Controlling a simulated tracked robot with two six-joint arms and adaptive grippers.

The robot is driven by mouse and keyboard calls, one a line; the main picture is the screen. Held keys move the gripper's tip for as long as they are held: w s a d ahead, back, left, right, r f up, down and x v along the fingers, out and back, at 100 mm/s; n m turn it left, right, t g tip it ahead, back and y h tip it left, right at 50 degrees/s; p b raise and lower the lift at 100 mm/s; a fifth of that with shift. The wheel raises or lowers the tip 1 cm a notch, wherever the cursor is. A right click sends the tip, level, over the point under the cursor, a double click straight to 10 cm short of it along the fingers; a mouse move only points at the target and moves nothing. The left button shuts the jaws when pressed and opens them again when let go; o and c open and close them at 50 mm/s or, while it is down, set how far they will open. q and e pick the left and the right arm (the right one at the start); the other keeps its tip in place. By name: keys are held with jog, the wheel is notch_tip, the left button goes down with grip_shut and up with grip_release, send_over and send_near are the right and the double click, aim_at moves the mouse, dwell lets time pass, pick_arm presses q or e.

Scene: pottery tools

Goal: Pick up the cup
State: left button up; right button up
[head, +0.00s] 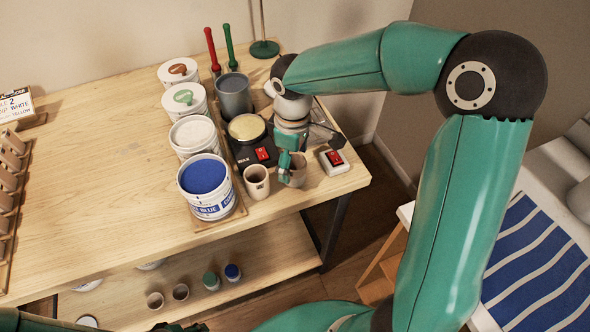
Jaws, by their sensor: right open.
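A small brown-grey cup (299,178) stands near the front right edge of the wooden table, partly hidden by my right gripper. A second small beige cup (257,183) stands just to its left, beside the blue bucket. My right gripper (290,171) reaches down over the right cup with its green fingers open. The fingers are at the right cup's rim; I cannot tell whether they touch it.
White buckets, the front one holding blue glaze (204,176), stand in a row left of the cups. A black scale (243,152) and a red switch box (334,161) are close to the gripper. The table's middle (100,170) is clear. Small cups and jars sit on the lower shelf (255,257).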

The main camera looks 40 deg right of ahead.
jog(key=f, duration=0.3)
jog(key=f+p, duration=0.1)
jog(key=f, duration=0.1)
jog(key=shift+w+d, duration=0.2)
jog(key=shift+d, duration=0.1)
jog(key=shift+c, duration=0.4)
jog(key=c, duration=1.2)
jog(key=shift+r, duration=0.1)
